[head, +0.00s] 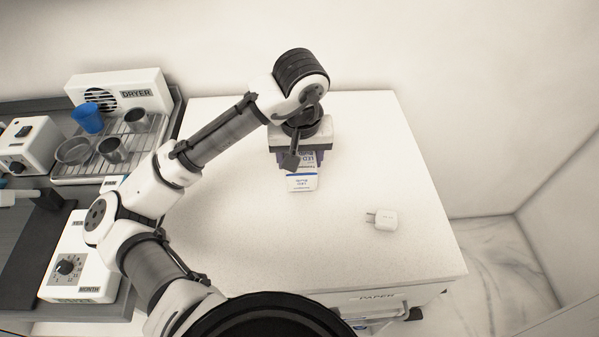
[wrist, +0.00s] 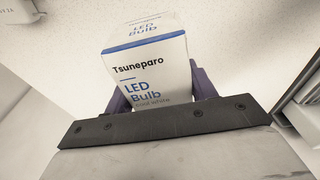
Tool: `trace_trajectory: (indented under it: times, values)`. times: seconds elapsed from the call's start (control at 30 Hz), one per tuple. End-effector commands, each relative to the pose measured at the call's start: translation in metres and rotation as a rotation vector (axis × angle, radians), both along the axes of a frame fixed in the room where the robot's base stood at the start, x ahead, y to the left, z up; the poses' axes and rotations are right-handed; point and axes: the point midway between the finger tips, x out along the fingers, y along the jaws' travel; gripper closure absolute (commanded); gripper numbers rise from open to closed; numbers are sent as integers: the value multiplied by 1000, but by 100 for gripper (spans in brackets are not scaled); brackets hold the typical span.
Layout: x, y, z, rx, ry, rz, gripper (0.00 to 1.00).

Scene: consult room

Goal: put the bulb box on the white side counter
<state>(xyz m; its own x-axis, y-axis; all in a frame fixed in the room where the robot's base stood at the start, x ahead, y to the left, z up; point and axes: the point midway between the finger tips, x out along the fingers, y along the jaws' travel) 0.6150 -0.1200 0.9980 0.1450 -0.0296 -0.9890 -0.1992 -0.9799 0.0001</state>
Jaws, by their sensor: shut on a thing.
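The bulb box (head: 302,182) is white with blue print reading "LED Bulb". In the head view it is at the back middle of the white side counter (head: 250,235), under my wrist. My gripper (head: 298,160) is shut on it. In the wrist view the box (wrist: 150,70) stands between the purple fingers of my gripper (wrist: 162,90), its label facing the camera. The wrist hides part of the box in the head view. I cannot tell whether its base touches the counter top.
A white plug adapter (head: 382,219) lies on the counter's right part. To the left, a dark worktop holds a dryer (head: 120,92), a rack (head: 75,172) with metal cups and a blue cup (head: 88,118), and a dial box (head: 75,262). The counter's front middle is clear.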

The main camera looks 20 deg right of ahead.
Motion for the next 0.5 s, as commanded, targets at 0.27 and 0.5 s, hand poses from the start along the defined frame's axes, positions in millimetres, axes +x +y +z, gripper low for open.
trace_trajectory:
  times: [0.27, 0.5]
  values:
    - [0, 0, -28, -1, 1, 0, 66]
    - [0, 0, -57, 0, 1, 0, 66]
